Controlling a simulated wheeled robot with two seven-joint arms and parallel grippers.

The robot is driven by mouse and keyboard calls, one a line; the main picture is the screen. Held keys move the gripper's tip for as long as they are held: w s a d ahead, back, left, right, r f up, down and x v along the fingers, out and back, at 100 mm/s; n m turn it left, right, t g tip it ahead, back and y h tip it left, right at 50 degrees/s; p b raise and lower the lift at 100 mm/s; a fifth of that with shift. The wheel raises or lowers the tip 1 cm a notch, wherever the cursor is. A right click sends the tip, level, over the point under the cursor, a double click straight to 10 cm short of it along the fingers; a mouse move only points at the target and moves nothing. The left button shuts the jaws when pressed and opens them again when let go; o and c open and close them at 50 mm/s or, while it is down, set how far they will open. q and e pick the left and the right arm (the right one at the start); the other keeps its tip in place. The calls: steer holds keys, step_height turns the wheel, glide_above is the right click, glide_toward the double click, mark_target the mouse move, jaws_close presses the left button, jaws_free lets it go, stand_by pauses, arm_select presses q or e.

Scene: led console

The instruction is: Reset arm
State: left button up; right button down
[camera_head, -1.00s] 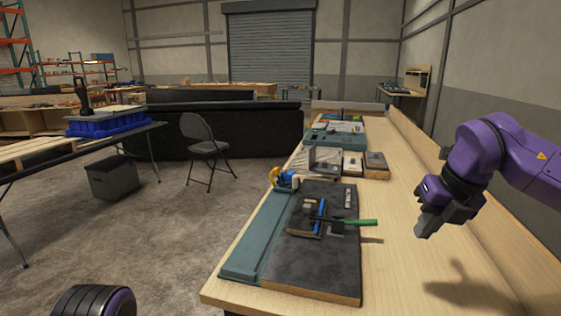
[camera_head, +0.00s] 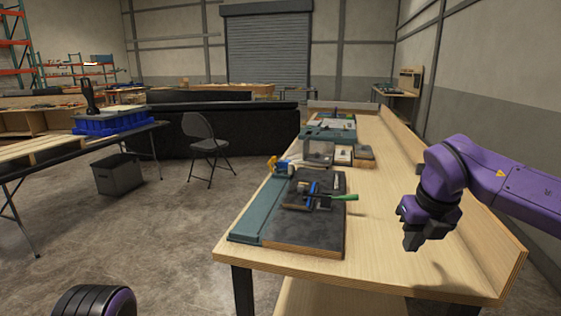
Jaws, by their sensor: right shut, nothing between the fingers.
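My right gripper (camera_head: 412,238) is shut and empty. It hangs above the right part of the wooden workbench (camera_head: 385,275), its fingers pointing down, clear of the tools. The purple right arm (camera_head: 500,180) comes in from the right edge. A dark board (camera_head: 305,235) lies on the bench to the gripper's left. On it sit a small blue and black fixture (camera_head: 310,195) and a tool with a green handle (camera_head: 344,197). Part of my left arm (camera_head: 95,302) shows at the bottom left. The left gripper is not in view.
A teal strip (camera_head: 262,208) lies along the bench's left side. Several parts and trays (camera_head: 330,132) stand farther back. A raised wooden edge (camera_head: 495,240) borders the bench's right. A folding chair (camera_head: 205,145) and a grey bin (camera_head: 118,174) stand on the floor at left.

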steer(key=s+f+n+t+h, duration=0.15)
steer(key=f+n, duration=0.25)
steer(key=f, duration=0.7)
steer(key=s+f+n+h, duration=0.3)
steer(key=f+n, duration=0.2)
steer(key=f, duration=0.5)
steer(key=s+f+n+h, duration=0.2)
steer(key=f+n+h, duration=0.15)
steer(key=f, duration=0.75)
steer(key=s+d+f+n+y, duration=0.1)
steer(key=s+f+n, duration=0.3)
steer(key=s, duration=0.4)
steer(key=s+d+f+n+g+y, duration=0.1)
steer(key=s+f+n+y, duration=0.1)
steer(key=s+f+n, duration=0.3)
steer(key=s+d+f+n+y, duration=0.1)
steer(key=s+f+n, duration=0.3)
steer(key=s+n, duration=0.4)
steer(key=s, duration=0.4)
steer(key=shift+d+f, duration=0.15)
steer(key=shift+d, duration=0.1)
steer(key=shift+g, duration=0.25)
